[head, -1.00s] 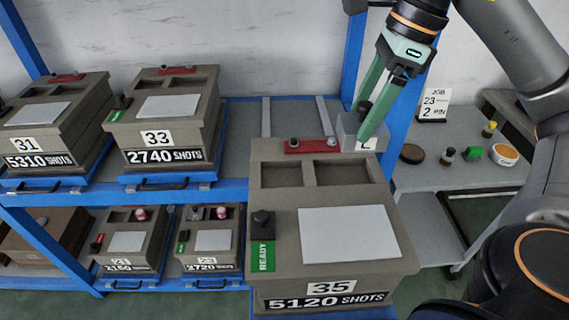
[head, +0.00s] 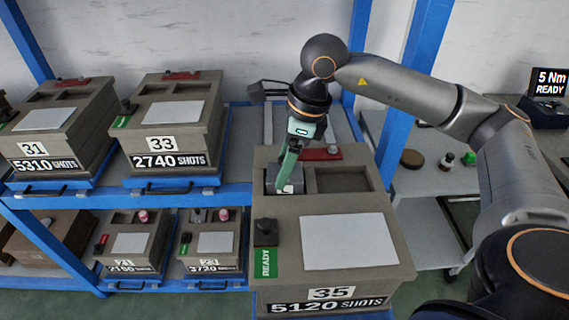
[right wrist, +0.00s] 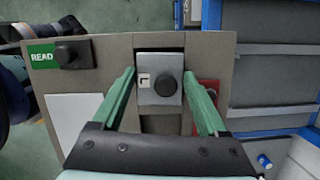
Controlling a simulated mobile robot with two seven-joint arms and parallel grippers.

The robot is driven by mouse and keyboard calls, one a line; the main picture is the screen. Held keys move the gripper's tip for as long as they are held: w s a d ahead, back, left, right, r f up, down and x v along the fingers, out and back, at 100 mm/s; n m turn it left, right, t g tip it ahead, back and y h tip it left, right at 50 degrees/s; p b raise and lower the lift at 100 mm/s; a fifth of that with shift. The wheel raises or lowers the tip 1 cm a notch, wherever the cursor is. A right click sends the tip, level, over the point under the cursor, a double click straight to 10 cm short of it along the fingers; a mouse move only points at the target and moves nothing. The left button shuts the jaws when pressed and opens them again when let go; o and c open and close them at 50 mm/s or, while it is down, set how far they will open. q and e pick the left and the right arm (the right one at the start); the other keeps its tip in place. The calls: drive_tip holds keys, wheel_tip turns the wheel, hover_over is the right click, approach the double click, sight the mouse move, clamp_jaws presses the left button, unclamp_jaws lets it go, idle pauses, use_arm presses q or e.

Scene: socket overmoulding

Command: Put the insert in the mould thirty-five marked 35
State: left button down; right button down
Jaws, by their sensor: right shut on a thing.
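The mould marked 35 (head: 350,285) stands pulled forward at the front, with a green READY tag, a black knob and two pockets in its top. The insert (right wrist: 158,88), a grey block with a black round knob and a small white mark, is between my right gripper's green fingers (right wrist: 159,77). In the head view my right gripper (head: 286,178) points down at the left pocket, shut on the insert (head: 298,179). The insert is at that pocket; how deep it sits I cannot tell. The right pocket (head: 342,180) is empty. My left gripper is not in view.
Moulds 31 (head: 62,118) and 33 (head: 176,105) stand on the blue rack to the left, with smaller moulds below. A red bar (head: 320,153) lies along the back edge of mould 35. A side table at right holds small items and a "5 Nm READY" display (head: 549,84).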

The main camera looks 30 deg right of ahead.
sight(301, 172)
drive_tip(key=shift+f, duration=0.5)
drive_tip(key=shift+f, duration=0.2)
unclamp_jaws()
drive_tip(key=shift+r, duration=0.2)
drive_tip(key=v, duration=1.2)
